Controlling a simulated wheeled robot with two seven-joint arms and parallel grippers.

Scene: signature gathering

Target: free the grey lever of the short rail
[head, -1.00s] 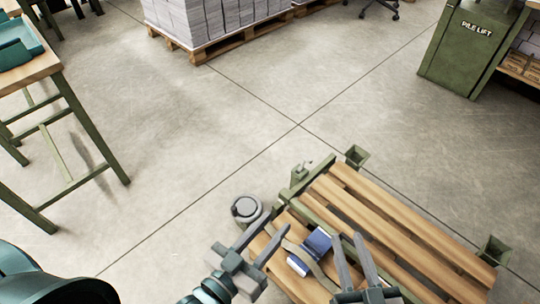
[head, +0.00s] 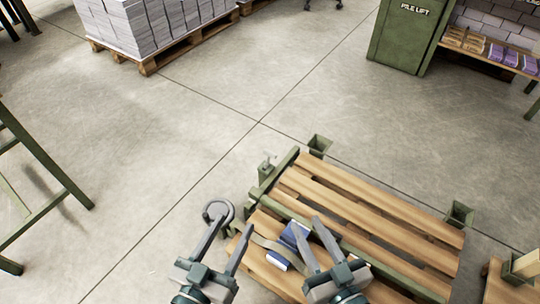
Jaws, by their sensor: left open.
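A green frame with a short rail (head: 274,175) stands at the left end of the slatted wooden pallet. A small grey lever-like part (head: 267,162) sticks up at the rail's far corner; its exact position is too small to tell. My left gripper (head: 235,222) is open and empty at the pallet's near left, well short of that part. My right gripper (head: 304,222) is open over the near slats, its left finger overlapping a blue and white object (head: 290,240) in the picture; I cannot tell if they touch.
A grey ring-shaped thing (head: 218,210) lies by my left gripper, partly hidden by a finger. Green corner sockets (head: 318,145) edge the pallet (head: 375,215). A green pile lift (head: 400,40) and paper stacks (head: 135,25) stand behind. The floor between is clear.

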